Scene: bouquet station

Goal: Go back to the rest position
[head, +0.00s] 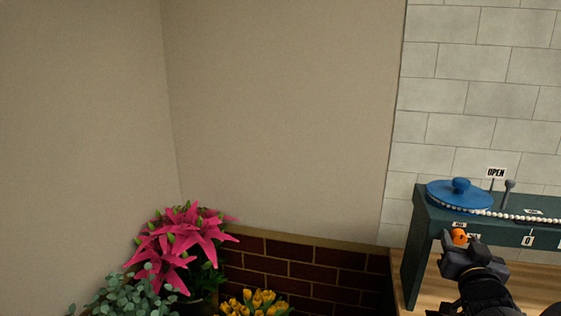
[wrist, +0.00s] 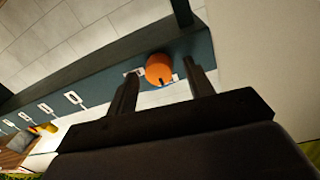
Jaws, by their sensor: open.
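My gripper (head: 461,243) is at the lower right of the head view, in front of the dark green shelf (head: 410,255). In the wrist view my gripper (wrist: 163,72) has its two dark fingers apart. A round orange thing (wrist: 159,69) with a small dark mark shows between the fingertips. It also shows in the head view (head: 459,236), just beyond my gripper. Bare space shows beside it toward the right finger; I cannot tell whether it touches the left one.
Pink lilies (head: 180,245), yellow flowers (head: 255,302) and green leaves (head: 125,296) stand lower left. The wall area between is clear.

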